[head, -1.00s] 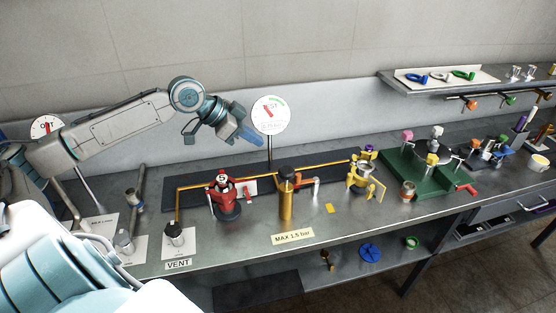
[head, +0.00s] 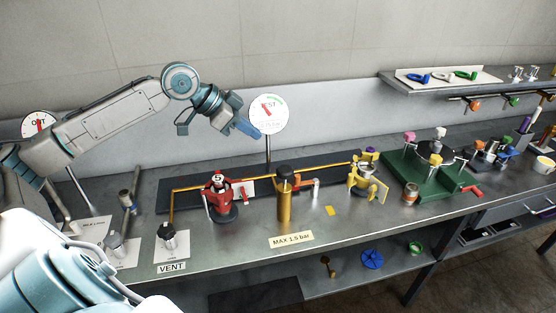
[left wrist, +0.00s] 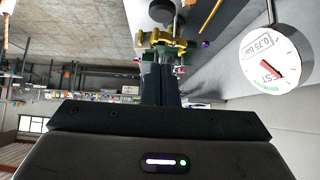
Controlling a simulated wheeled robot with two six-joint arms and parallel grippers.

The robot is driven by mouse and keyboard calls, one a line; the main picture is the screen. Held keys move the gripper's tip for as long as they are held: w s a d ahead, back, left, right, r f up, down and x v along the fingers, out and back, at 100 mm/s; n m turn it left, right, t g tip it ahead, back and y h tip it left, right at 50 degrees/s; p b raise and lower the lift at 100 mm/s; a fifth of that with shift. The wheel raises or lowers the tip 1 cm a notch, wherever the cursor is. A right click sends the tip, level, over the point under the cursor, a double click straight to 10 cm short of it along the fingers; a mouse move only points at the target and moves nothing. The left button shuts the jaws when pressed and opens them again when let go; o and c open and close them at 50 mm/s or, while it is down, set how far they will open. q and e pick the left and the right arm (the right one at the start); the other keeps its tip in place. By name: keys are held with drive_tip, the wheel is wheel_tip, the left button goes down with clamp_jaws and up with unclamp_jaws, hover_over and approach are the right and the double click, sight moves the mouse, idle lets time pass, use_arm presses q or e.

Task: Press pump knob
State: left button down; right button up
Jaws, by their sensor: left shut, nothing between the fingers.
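My left gripper (head: 256,133) is shut and empty. It hangs in the air above and behind the knob, apart from it, overlapping the left edge of the TEST gauge (head: 268,114) in the picture. In the left wrist view the shut dark fingers (left wrist: 160,65) point towards a yellow fixture (left wrist: 163,38). The gauge (left wrist: 275,60) there reads 0.75 bar. My right gripper is not in view.
A red valve (head: 219,197) stands left of the pump and a yellow fixture (head: 364,186) right of it. A black-knobbed VENT valve (head: 168,238) is at the front left. A green base (head: 415,178) with coloured knobs is further right. The bench front near the label is clear.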

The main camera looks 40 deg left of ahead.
use_arm(q)
drive_tip(key=w+p, duration=0.1)
drive_tip(key=p, duration=0.4)
hover_over(288, 168)
drive_tip(key=s+a, duration=0.2)
wheel_tip(288, 168, down, 6)
drive_tip(key=shift+s+d+f, duration=0.15)
wheel_tip(288, 168, down, 3)
drive_tip(key=shift+f+p, duration=0.15)
drive_tip(key=shift+p, duration=0.4)
drive_tip(key=shift+f, duration=0.5)
drive_tip(key=shift+f, duration=0.1)
